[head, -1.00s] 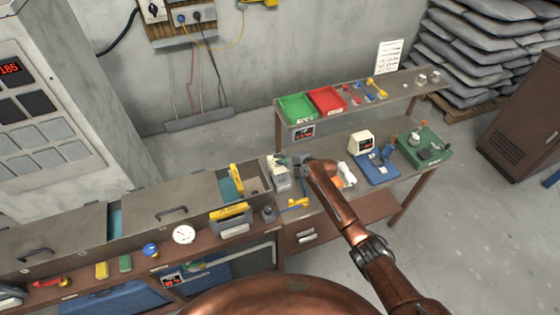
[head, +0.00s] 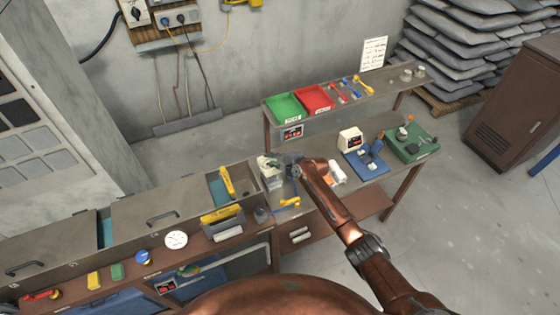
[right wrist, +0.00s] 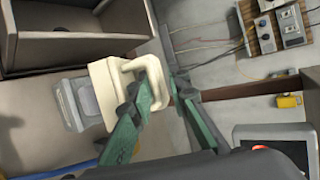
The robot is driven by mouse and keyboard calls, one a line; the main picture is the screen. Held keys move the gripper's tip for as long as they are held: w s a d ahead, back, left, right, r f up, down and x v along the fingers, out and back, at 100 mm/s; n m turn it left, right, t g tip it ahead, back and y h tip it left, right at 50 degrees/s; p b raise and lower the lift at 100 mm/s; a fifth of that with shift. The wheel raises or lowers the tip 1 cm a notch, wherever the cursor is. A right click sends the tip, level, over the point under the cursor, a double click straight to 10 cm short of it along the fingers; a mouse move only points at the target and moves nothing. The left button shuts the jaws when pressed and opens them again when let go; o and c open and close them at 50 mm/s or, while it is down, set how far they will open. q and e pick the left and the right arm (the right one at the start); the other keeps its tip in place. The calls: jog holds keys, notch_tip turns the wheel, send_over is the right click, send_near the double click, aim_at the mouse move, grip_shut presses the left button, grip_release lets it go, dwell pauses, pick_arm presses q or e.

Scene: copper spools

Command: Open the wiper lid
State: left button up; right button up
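The wiper container (head: 271,174) is a small pale box on the bench, left of my right gripper (head: 284,164) in the head view. In the right wrist view, its cream lid (right wrist: 105,88) has a loop handle. A translucent grey body (right wrist: 76,106) shows beside the lid; I cannot tell whether the lid is fully seated. My right gripper (right wrist: 168,88) has green fingers spread apart. One finger overlaps the handle, and I cannot tell whether it touches it or passes through the loop. My left gripper is not in view.
Green bin (head: 288,107) and red bin (head: 315,98) stand on the raised shelf behind. A blue-based device (head: 365,160) and a green-based device (head: 412,148) stand to the right. A yellow-handled tool (head: 290,202) lies in front of the container.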

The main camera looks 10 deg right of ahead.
jog(key=v, duration=1.1)
jog(key=shift+d+r, duration=0.1)
